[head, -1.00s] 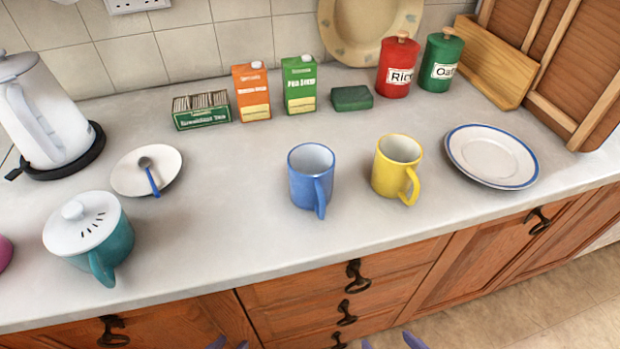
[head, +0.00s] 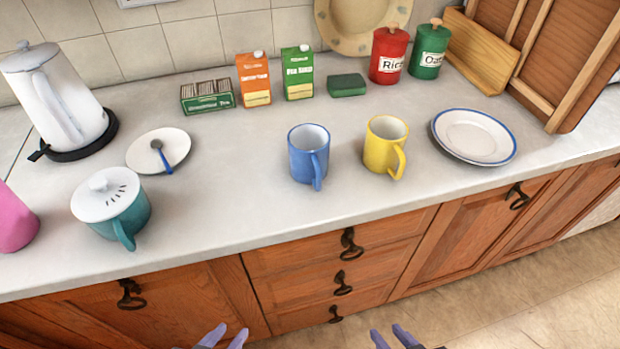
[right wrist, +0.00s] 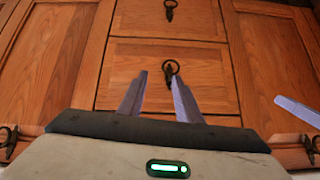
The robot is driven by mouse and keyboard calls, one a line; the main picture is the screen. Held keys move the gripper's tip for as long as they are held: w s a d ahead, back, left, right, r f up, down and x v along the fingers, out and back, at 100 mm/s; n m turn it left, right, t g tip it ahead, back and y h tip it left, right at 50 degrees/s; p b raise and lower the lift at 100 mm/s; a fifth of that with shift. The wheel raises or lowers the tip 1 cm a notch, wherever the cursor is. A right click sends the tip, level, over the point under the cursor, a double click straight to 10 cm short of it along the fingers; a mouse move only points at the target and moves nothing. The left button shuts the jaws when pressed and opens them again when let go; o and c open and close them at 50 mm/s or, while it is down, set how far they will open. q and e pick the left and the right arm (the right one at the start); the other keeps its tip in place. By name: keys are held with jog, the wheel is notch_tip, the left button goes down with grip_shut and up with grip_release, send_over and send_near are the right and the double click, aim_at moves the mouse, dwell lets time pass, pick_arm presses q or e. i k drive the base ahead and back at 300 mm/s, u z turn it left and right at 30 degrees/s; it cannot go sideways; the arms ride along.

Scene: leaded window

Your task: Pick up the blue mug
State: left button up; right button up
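The blue mug (head: 305,160) stands upright on the counter in the head view, its handle turned toward the front edge. It is empty as far as I can see. My left gripper (head: 224,334) shows at the bottom of the head view, below the counter's front edge, open and empty. My right gripper (head: 391,335) is also at the bottom, open and empty. In the right wrist view the right gripper's fingers (right wrist: 158,95) are apart, facing the wooden drawers. Both grippers are well apart from the mug.
The yellow mug (head: 384,150) stands just right of the blue mug. A teal lidded pot (head: 112,212), a saucer with a spoon (head: 172,138) and a kettle (head: 60,100) are left. Cartons (head: 297,75) stand behind. Counter in front of the mug is clear.

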aim_at(309, 145)
jog(key=k, duration=1.45)
jog(key=u, duration=0.8)
jog(key=i, duration=1.7)
jog(key=z, duration=0.45)
